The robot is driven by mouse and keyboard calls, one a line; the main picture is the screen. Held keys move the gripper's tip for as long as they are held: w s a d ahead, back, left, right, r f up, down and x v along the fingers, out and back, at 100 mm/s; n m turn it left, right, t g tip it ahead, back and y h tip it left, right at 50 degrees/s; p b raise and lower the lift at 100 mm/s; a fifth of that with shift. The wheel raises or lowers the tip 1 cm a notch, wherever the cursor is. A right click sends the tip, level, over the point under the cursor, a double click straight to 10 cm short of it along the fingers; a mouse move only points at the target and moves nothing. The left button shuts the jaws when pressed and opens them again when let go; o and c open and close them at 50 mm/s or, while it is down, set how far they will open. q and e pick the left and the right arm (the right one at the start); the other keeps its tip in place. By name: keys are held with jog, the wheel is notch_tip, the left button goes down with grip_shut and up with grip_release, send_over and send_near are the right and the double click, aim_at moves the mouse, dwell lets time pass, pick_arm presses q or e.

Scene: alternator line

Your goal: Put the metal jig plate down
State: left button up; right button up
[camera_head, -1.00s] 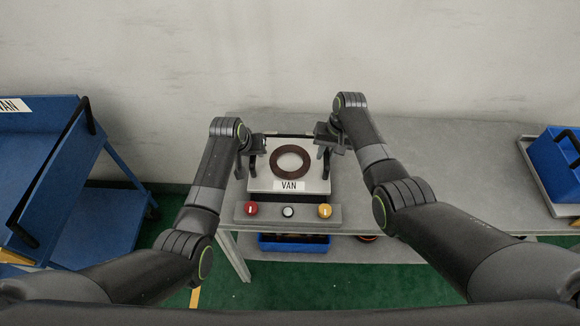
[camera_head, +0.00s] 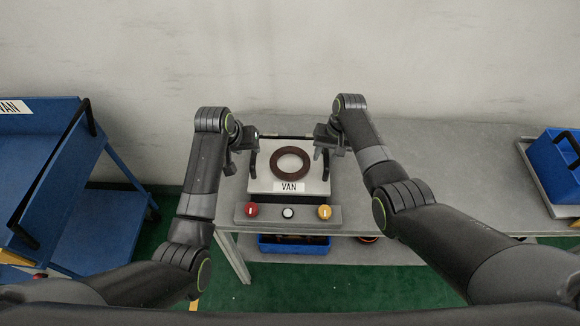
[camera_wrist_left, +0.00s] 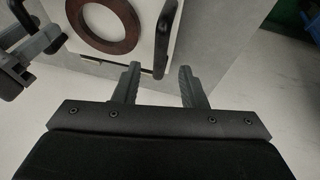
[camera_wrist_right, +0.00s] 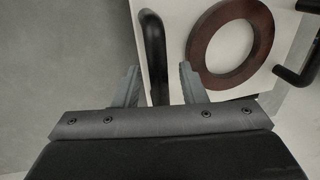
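The jig plate (camera_head: 262,183) is a pale flat plate with a VAN label on its front edge and a black handle on each side. It appears to lie flat on the bench behind the button panel. A dark brown ring (camera_head: 273,160) lies on it. My left gripper (camera_wrist_left: 159,75) is open and empty, just off the plate's left handle (camera_wrist_left: 165,45), which shows beyond the fingertips. My right gripper (camera_wrist_right: 156,76) is also open, its fingers apart on either side of the right handle (camera_wrist_right: 154,50), with visible gaps.
The button panel (camera_head: 268,214) with red, white and yellow buttons sits at the bench's front edge. The grey bench (camera_head: 450,175) is clear to the right, up to a tray with a blue crate (camera_head: 556,165). A blue cart (camera_head: 45,150) stands at the left.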

jog(key=shift+r, duration=0.15)
pick_arm(q)
jog(key=v, duration=0.5)
jog(key=shift+a+r, duration=0.1)
pick_arm(e)
notch_tip(320, 180, up, 12)
jog(key=d, duration=0.2)
jog(key=shift+d+f, duration=0.2)
jog(key=shift+f, duration=0.05)
pick_arm(q)
jog(key=shift+r, duration=0.15)
pick_arm(e)
jog(key=shift+r, duration=0.15)
